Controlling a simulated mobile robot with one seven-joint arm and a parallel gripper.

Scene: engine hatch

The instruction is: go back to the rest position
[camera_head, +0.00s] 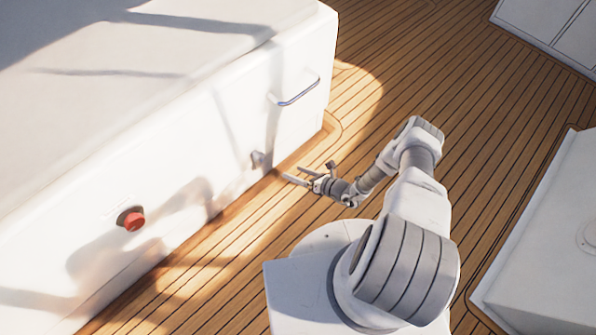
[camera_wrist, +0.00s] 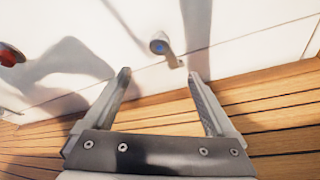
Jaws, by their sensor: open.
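My gripper (camera_head: 297,178) is low in front of the white wall of a long white unit, its fingers pointing at the wall. In the wrist view the two fingers of my gripper (camera_wrist: 160,78) are apart with nothing between them. A small grey metal fitting with a tab (camera_head: 258,160) is on the wall just past the fingertips; it also shows in the wrist view (camera_wrist: 162,47), beyond the gap between the fingers. The gripper looks apart from it.
A red knob (camera_head: 132,219) sticks out of the wall at the left. A metal handle (camera_head: 298,92) is on the wall higher up. The wooden deck (camera_head: 500,130) is open behind my arm. White units stand at the right (camera_head: 550,230) and upper right (camera_head: 555,28).

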